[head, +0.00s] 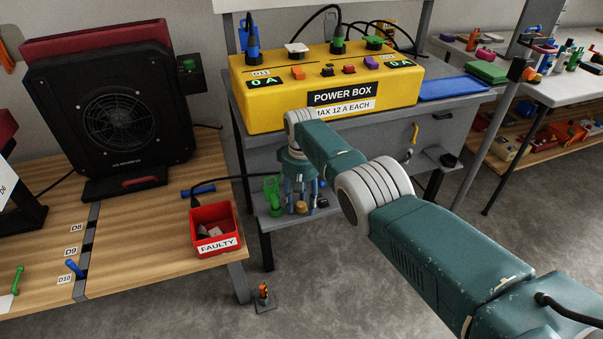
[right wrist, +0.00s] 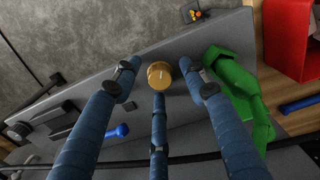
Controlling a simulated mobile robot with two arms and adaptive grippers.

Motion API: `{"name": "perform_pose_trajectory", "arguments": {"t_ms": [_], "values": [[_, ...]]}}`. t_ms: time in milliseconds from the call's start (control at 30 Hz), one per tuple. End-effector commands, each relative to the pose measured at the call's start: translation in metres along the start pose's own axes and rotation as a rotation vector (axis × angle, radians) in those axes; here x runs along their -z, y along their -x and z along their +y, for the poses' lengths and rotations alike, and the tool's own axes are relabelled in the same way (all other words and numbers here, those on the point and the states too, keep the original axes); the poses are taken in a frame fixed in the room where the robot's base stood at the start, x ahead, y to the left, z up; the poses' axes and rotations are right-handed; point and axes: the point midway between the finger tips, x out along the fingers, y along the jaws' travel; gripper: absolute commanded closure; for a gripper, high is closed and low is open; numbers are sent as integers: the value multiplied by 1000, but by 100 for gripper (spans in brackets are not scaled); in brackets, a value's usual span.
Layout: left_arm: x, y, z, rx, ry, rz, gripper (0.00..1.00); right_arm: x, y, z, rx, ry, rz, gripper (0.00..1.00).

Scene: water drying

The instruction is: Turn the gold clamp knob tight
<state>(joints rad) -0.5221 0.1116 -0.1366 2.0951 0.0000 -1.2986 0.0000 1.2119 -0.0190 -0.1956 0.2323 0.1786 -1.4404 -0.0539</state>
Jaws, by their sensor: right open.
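The gold clamp knob (right wrist: 159,75) is a small round knob with a pale mark on its top, seen end-on in the right wrist view. In the head view the gold knob (head: 301,207) shows low among my fingers, over the grey lower shelf. My right gripper (head: 300,200) points down there with its blue-grey fingers spread. In the right wrist view the fingers of my right gripper (right wrist: 160,82) stand open around the knob, with visible gaps at the sides. Whether the lower finger touches it I cannot tell. My left gripper is out of view.
A green clamp-like object (right wrist: 235,90) stands close beside one finger. A blue piece (right wrist: 117,131) lies on the shelf. The red FAULTY bin (head: 214,230) is left of the gripper on the wooden table. The yellow power box (head: 320,92) stands above and behind.

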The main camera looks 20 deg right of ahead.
Motion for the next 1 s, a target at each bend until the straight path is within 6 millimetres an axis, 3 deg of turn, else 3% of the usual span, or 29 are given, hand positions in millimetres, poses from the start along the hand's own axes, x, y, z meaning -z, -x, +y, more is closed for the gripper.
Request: {"name": "perform_pose_trajectory", "arguments": {"t_ms": [1000], "values": [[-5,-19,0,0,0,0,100,1,-2,3,-4,1435,-2,57]]}}
